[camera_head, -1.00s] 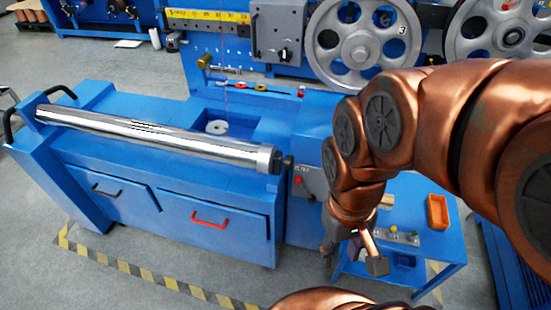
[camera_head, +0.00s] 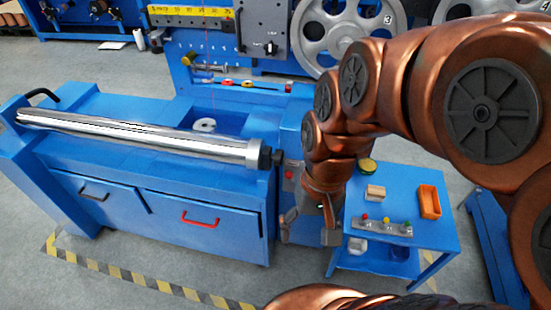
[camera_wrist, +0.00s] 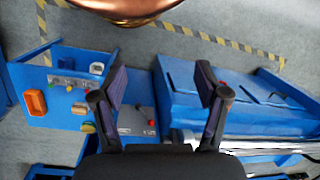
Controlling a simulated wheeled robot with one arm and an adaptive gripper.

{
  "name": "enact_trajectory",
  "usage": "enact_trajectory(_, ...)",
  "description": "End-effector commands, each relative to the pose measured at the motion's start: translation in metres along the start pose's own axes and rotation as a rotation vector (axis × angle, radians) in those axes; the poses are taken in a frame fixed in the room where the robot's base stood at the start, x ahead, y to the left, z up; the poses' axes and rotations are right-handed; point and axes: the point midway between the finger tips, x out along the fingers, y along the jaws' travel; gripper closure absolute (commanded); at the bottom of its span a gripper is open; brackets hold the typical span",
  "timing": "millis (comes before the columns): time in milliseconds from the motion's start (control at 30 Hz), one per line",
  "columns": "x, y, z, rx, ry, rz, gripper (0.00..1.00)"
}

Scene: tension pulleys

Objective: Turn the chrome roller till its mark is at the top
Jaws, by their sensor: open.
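The chrome roller (camera_head: 135,138) lies across the top of the blue machine, running from the far left to a dark end fitting at its right end. No mark on it can be made out from here. My gripper (camera_head: 308,232) points down in front of the machine's right side, to the right of and lower than the roller's right end, touching nothing. In the wrist view the two dark fingers of my gripper (camera_wrist: 164,92) are apart with nothing between them. The roller (camera_wrist: 270,144) also shows in the wrist view, at the lower right beyond the fingers.
A blue side table (camera_head: 397,187) stands to the right, with an orange bin (camera_head: 429,202), a button strip (camera_head: 382,227) and small items. The blue cabinet has a red handle (camera_head: 200,219). Striped floor tape (camera_head: 140,281) runs in front. Large spoked pulleys (camera_head: 345,30) hang behind.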

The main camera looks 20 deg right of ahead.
Motion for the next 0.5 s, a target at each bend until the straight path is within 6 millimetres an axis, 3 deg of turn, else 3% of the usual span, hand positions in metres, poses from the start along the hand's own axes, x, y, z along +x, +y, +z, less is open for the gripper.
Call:
enact_trajectory(33,0.013,-0.008,-0.017,0.070,0.000,-0.048,0.21)
enact_trajectory(233,0.030,-0.035,-0.080,0.364,-0.001,-0.237,0.21)
enact_trajectory(500,0.049,-0.041,-0.181,0.796,-0.019,-0.490,0.21)
